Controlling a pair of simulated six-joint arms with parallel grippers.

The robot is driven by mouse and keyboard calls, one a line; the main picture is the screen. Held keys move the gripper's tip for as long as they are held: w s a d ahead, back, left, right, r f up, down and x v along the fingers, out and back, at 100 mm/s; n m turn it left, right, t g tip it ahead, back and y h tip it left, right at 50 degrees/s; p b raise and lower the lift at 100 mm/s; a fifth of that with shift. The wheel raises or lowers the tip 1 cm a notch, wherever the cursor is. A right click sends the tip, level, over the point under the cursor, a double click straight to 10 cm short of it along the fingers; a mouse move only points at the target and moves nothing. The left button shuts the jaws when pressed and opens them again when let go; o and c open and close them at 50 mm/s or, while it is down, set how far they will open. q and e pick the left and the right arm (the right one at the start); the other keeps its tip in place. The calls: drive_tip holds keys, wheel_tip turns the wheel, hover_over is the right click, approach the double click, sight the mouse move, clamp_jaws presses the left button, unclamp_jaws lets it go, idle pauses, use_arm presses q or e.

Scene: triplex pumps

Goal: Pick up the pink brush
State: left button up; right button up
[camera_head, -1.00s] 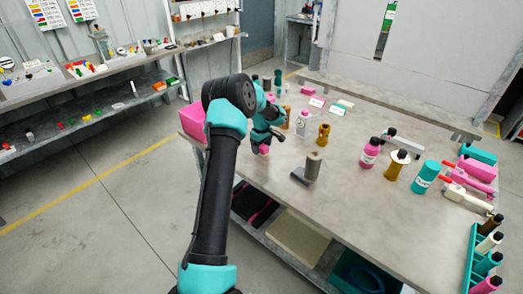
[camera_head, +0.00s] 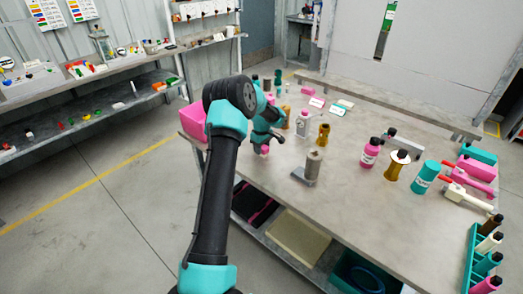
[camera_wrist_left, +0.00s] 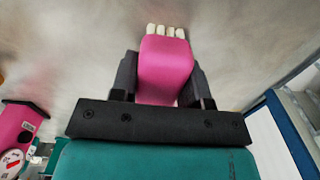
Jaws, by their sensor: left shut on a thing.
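The pink brush (camera_wrist_left: 165,72) is between the two dark fingers of my left gripper (camera_wrist_left: 165,78) in the left wrist view. Its pale bristle tufts stick out past the fingertips, toward the top of the picture. The fingers are shut on its pink body. In the head view my left gripper (camera_head: 262,141) is near the left edge of the table, with a small pink part of the brush (camera_head: 264,150) showing below it. I cannot tell whether the brush touches the tabletop. My right gripper is not in view.
A grey cylinder on a block (camera_head: 312,165) stands right of the gripper. A brass-coloured part (camera_head: 323,134) and a white bottle (camera_head: 302,124) stand behind. A pink bin (camera_head: 193,121) is at the table's left edge. The front middle of the table (camera_head: 360,215) is clear.

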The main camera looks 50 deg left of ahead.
use_arm(q)
drive_tip(key=shift+c, duration=1.3)
drive_tip(key=shift+r, duration=0.45)
wheel_tip(320, 180, up, 3)
drive_tip(key=shift+f, duration=0.1)
drive_tip(key=s+d, duration=0.3)
drive_tip(key=d, duration=0.1)
drive_tip(key=s+d+r, duration=0.1)
drive_tip(key=s+d, duration=0.6)
drive_tip(key=d, duration=0.1)
drive_tip(key=shift+s+r, duration=0.15)
drive_tip(key=shift+s, duration=0.15)
